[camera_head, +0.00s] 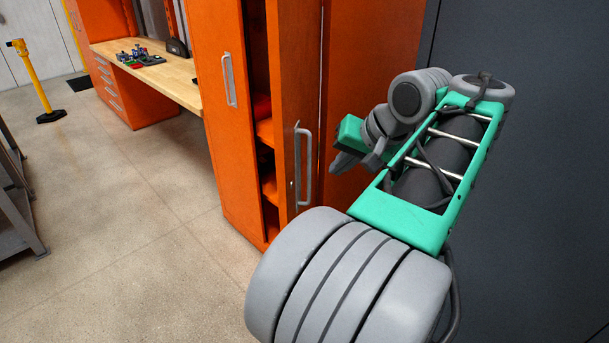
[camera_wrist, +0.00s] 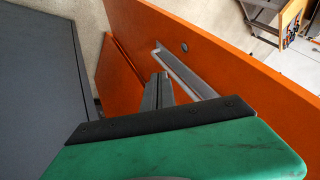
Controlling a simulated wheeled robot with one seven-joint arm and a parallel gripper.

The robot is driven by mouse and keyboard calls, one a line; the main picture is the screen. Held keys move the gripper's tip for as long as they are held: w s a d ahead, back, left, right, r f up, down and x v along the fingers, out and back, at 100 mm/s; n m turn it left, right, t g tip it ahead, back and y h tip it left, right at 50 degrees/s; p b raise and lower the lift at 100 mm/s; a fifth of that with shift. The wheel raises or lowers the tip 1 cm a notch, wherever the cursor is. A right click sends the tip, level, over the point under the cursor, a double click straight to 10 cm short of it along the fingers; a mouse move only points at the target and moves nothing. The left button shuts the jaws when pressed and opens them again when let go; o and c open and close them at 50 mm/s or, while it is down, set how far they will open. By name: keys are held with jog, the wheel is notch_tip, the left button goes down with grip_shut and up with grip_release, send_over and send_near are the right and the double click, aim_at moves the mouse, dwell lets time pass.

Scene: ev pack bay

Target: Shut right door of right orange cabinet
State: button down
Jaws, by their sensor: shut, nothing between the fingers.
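The right orange cabinet stands ahead in the head view. Its left door (camera_head: 217,120) looks shut, with a grey bar handle. Its right door (camera_head: 286,100) stands partly open, leaving a dark gap with shelves inside. The right door's grey handle (camera_head: 308,165) is on its outer face; door (camera_wrist: 225,65) and handle (camera_wrist: 185,75) also show in the wrist view. My gripper (camera_head: 343,165) is shut and empty, on the outer side of the right door, to the right of the handle. In the wrist view the fingertips (camera_wrist: 160,78) are close beside the handle; contact cannot be told.
A dark grey wall or panel (camera_head: 530,200) stands close on the right. A workbench (camera_head: 150,72) with small items adjoins the cabinet's left. A yellow post (camera_head: 35,80) and a dark rack (camera_head: 15,200) are farther left. The floor between is clear.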

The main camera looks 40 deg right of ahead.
jog(key=b, duration=0.3)
send_near(295, 187)
notch_tip(295, 187, down, 4)
jog(key=d, duration=0.3)
jog(key=shift+w+a+r, duration=0.1)
jog(key=shift+w+a, duration=0.85)
jog(key=shift+a, duration=0.05)
jog(key=shift+w+a+p, duration=0.3)
jog(key=shift+w, duration=0.15)
